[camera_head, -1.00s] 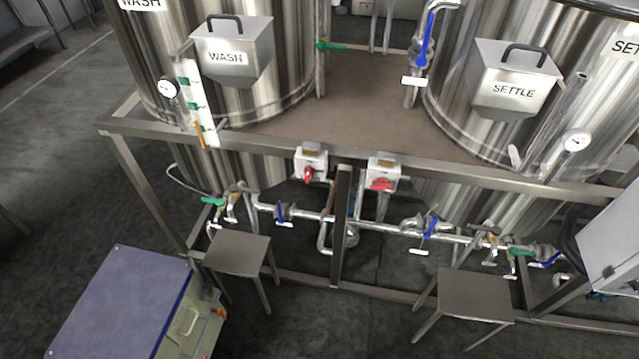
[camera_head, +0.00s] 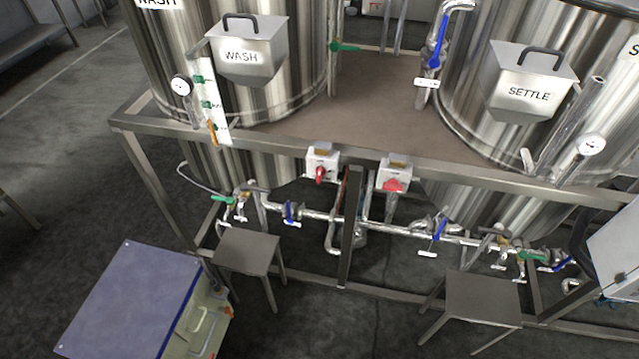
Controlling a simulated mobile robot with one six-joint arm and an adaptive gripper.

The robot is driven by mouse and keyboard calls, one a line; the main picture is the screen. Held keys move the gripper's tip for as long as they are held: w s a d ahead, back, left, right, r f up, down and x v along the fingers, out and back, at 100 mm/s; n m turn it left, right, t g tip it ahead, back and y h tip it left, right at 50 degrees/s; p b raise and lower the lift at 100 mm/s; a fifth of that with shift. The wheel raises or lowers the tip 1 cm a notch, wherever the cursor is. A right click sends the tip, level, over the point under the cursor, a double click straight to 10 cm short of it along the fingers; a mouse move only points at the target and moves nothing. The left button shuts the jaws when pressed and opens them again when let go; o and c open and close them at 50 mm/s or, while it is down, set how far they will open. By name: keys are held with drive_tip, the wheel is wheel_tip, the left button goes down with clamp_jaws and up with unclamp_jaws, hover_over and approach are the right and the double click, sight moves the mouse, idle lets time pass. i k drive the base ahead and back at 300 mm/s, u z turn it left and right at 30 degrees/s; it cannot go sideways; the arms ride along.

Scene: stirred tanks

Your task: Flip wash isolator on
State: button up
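Two white isolator boxes with red rotary handles are fixed to the front rail of the tank frame. The left isolator (camera_head: 321,166) is nearer the tank labelled WASH (camera_head: 290,75). Its red handle looks close to upright. The right isolator (camera_head: 394,177) is nearer the SETTLE tank (camera_head: 470,140), and its red handle looks turned more sideways. Small tan labels sit above both boxes, too small to read. My gripper is not in this view.
The steel frame rail (camera_head: 270,146) runs across the front. Below it are pipes with blue-handled valves (camera_head: 291,212). Two small steel stools, left (camera_head: 248,250) and right (camera_head: 483,296), stand in front. A blue-topped cabinet (camera_head: 130,295) is at lower left. Floor between the stools is clear.

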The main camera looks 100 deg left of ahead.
sight(321, 170)
drive_tip(key=k, duration=0.75)
drive_tip(key=u, duration=2.95)
drive_tip(key=i, duration=0.1)
drive_tip(key=z, duration=0.7)
